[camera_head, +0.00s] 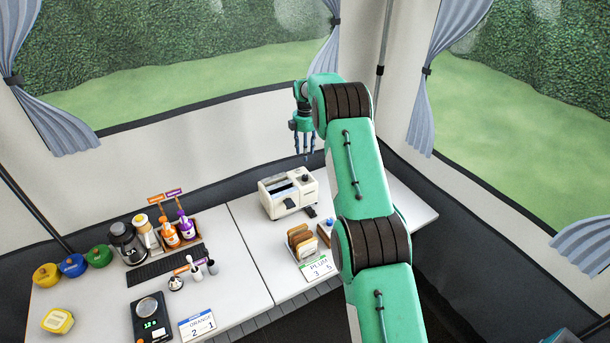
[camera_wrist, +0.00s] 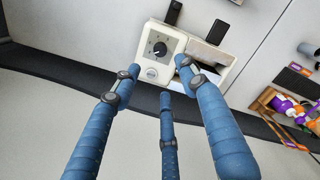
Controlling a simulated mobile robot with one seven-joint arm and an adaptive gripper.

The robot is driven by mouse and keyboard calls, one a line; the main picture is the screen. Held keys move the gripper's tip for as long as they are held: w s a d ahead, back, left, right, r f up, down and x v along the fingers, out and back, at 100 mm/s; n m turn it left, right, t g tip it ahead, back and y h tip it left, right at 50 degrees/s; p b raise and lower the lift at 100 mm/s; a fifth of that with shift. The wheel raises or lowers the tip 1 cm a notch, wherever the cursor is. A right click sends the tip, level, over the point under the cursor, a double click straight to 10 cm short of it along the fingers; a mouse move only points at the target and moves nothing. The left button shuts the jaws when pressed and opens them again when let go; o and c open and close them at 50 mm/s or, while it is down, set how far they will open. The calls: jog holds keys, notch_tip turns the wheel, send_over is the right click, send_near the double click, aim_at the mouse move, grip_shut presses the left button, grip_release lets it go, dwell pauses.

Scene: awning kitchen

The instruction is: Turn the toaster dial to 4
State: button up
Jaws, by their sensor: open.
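The cream toaster (camera_head: 289,192) stands on the white table near the back wall. In the wrist view the toaster (camera_wrist: 165,72) is at top centre. Its round black dial (camera_wrist: 159,48) sits on a pale panel with dark marks around it; the numbers are too small to read. In the head view the dial (camera_head: 305,178) is a small dark knob at the toaster's right end. My gripper (camera_head: 306,153) hangs above and behind the toaster, fingers down, apart from it. In the wrist view my gripper (camera_wrist: 155,83) shows three blue fingers spread open and empty, one tip overlapping the toaster's edge.
Bread slices in a rack (camera_head: 302,243) and a PLUM card (camera_head: 318,267) stand in front of the toaster. A bottle caddy (camera_head: 178,238), kettle-like jar (camera_head: 127,243) and scale (camera_head: 150,318) are on the left. The wall (camera_head: 240,150) is close behind the toaster.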

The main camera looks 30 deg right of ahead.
aim_at(305, 176)
jog(key=shift+f, duration=0.1)
dwell(0.3)
notch_tip(305, 176, down, 14)
jog(key=shift+r, duration=0.15)
dwell(0.6)
grip_shut()
dwell(0.3)
